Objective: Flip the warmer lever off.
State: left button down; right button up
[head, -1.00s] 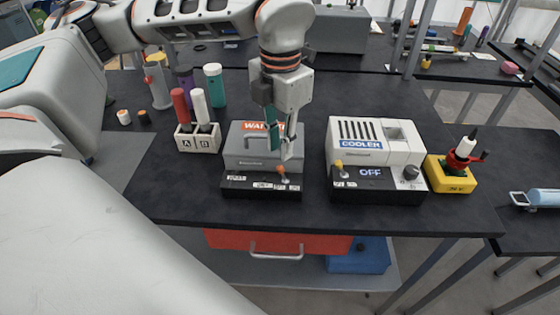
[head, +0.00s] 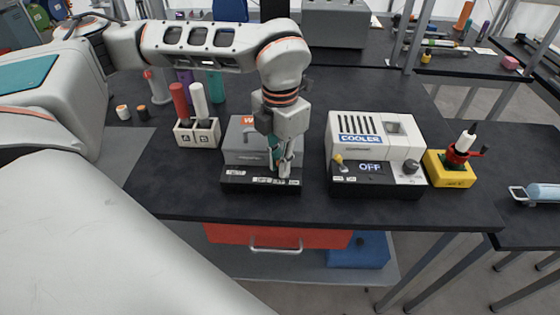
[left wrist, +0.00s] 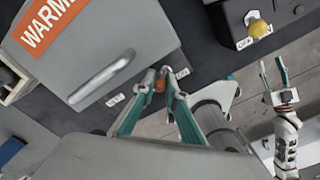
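The grey warmer (head: 245,152) stands on the dark table, its orange label partly hidden by my arm. My left gripper (head: 282,170) is down at the right part of its front panel and hides the lever in the head view. In the left wrist view, the lever's orange knob (left wrist: 159,86) shows between the nearly closed fingertips of my left gripper (left wrist: 160,74). I cannot tell whether they grip it. White labels lie on both sides of the knob. My right gripper (left wrist: 273,68) is open and empty at the right of the left wrist view.
The white cooler (head: 375,140), its display reading OFF, stands right of the warmer with a gap between. A white two-slot rack (head: 197,133) with a red and a white tube stands left. A yellow block (head: 450,170) is right of the cooler.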

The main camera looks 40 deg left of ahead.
pick_arm(q)
jog(key=shift+s+a+f+t+h+b, duration=0.15)
jog(key=shift+a+f+t+h+b, duration=0.35)
jog(key=shift+b, duration=0.55)
jog(key=shift+s+d+r+h+b, duration=0.1)
jog(key=shift+r+h+b, duration=0.15)
jog(key=shift+h+b, duration=0.15)
jog(key=shift+r, duration=0.1)
jog(key=c, duration=2.3)
grip_release()
jog(key=shift+c, duration=0.2)
jog(key=shift+r, duration=0.2)
notch_tip(320, 180, up, 11)
jog(key=s+a, duration=0.1)
jog(key=a, duration=0.1)
jog(key=shift+r, duration=0.2)
